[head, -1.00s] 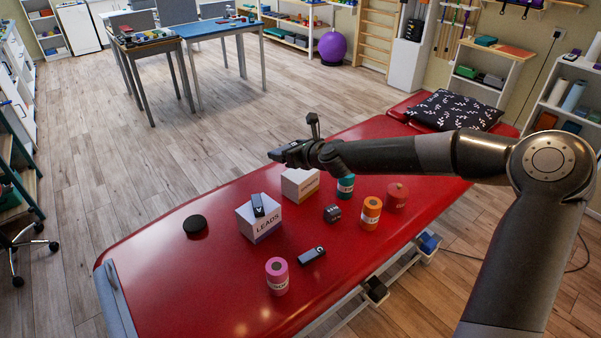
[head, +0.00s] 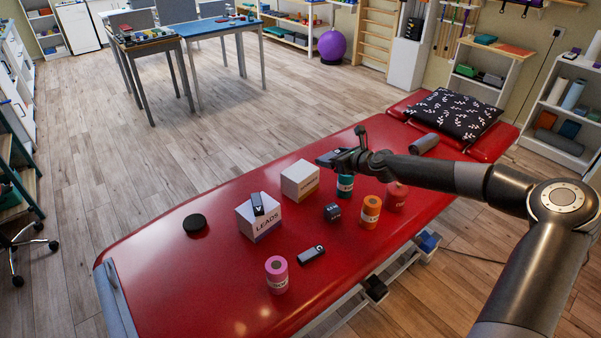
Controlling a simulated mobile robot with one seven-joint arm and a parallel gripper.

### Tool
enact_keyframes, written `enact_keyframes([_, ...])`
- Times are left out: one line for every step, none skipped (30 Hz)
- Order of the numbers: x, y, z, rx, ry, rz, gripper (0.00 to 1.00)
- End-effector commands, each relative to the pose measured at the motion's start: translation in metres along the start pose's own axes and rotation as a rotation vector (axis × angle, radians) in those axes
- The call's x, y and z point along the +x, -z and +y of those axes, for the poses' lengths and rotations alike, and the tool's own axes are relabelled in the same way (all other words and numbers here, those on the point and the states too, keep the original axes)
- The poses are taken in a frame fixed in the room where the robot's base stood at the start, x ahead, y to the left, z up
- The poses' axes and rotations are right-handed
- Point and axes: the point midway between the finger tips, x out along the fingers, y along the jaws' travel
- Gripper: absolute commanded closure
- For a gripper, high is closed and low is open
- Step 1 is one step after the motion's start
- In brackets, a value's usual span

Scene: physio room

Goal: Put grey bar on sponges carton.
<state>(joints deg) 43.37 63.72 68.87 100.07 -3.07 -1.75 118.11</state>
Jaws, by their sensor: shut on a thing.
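My gripper (head: 343,160) is above the red couch, a little up and right of a white carton (head: 298,183) as seen in the head view. It is shut on a slim grey bar (head: 326,160), which juts out to the left at its tip; the fingers themselves are hard to make out. The bar appears apart from the carton's top. That carton's side label is too small to read; it is likely the sponges carton, since the other white carton (head: 257,226) reads LEADS.
A dark bar (head: 258,204) lies on the LEADS carton and another (head: 312,255) on the couch (head: 190,280). Teal (head: 345,187), orange (head: 370,212), red (head: 396,196) and pink (head: 277,275) rolls, a small dark item (head: 332,212) and a black disc (head: 195,224) stand around.

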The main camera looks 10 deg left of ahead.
Motion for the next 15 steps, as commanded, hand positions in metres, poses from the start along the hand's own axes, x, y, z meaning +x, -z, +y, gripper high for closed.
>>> enact_keyframes([0.009,0.002,0.006,-0.002,-0.004,0.0,0.41])
enact_keyframes([0.015,0.003,0.01,-0.002,-0.005,0.0,0.41])
enact_keyframes([0.024,0.005,0.015,-0.002,-0.006,0.0,0.41])
enact_keyframes([0.03,0.006,0.018,-0.002,-0.005,0.0,0.41])
enact_keyframes([0.037,0.008,0.022,-0.002,-0.006,0.0,0.41])
enact_keyframes([0.046,0.01,0.026,-0.002,-0.006,0.0,0.41])
enact_keyframes([0.052,0.011,0.029,-0.003,-0.004,0.0,0.41])
enact_keyframes([0.059,0.012,0.032,-0.003,-0.004,0.0,0.41])
enact_keyframes([0.067,0.014,0.037,-0.002,-0.006,0.0,0.41])
enact_keyframes([0.073,0.016,0.04,-0.003,-0.005,0.0,0.41])
enact_keyframes([0.079,0.017,0.042,-0.002,-0.003,0.0,0.41])
enact_keyframes([0.086,0.019,0.047,-0.002,-0.004,0.0,0.41])
enact_keyframes([0.091,0.02,0.049,-0.003,-0.004,0.0,0.41])
enact_keyframes([0.095,0.021,0.051,-0.002,-0.004,0.0,0.41])
enact_keyframes([0.1,0.022,0.053,-0.001,-0.002,-0.001,0.41])
